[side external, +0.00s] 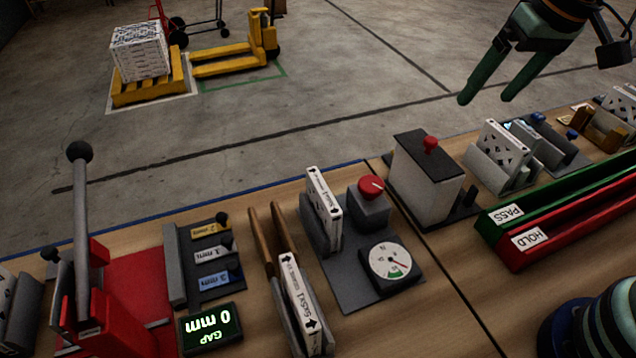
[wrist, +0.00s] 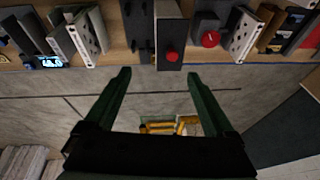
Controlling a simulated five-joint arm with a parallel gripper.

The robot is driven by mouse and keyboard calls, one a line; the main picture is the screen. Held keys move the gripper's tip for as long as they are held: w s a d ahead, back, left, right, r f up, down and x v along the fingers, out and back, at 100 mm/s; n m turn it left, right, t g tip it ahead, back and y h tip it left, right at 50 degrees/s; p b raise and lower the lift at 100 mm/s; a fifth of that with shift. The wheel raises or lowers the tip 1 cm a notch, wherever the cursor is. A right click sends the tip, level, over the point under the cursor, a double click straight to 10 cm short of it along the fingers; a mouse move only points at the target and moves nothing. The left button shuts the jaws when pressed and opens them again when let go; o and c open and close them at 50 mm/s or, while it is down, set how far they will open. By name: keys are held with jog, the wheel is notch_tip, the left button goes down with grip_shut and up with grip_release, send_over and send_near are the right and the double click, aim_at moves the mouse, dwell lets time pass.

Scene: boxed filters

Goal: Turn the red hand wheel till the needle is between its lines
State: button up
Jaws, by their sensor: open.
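The red hand wheel (side external: 371,187), with a pale mark on top, sits on a grey block on the bench in the side external view. In the wrist view the wheel (wrist: 210,39) is near the top, right of centre. The round white gauge (side external: 388,258) is in front of the wheel, with a green patch at its lower edge. Its small needle points to the lower right; whether it lies between the lines is too small to tell. My gripper (side external: 486,98) is open and empty, high up and to the right of the wheel, and also shows in the wrist view (wrist: 158,75).
A grey box with a red knob (side external: 430,145) stands right of the wheel. A white boxed filter (side external: 324,207) stands close on its left. Green and red trays (side external: 524,239) lie to the right. A red lever press (side external: 122,300) is at the left.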

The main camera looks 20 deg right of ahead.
jog(key=w+a+f+m+g, duration=0.1)
jog(key=w+a+f+g, duration=0.1)
jog(key=w+a, duration=0.35)
jog(key=m+g, duration=0.1)
jog(key=g, duration=0.1)
send_near(372, 183)
jog(key=shift+h, duration=0.3)
jog(key=f, duration=0.8)
jog(key=shift+s+a+f, duration=0.1)
jog(key=shift+a+f, duration=0.15)
jog(key=shift+f, duration=0.1)
jog(key=c, duration=1.4)
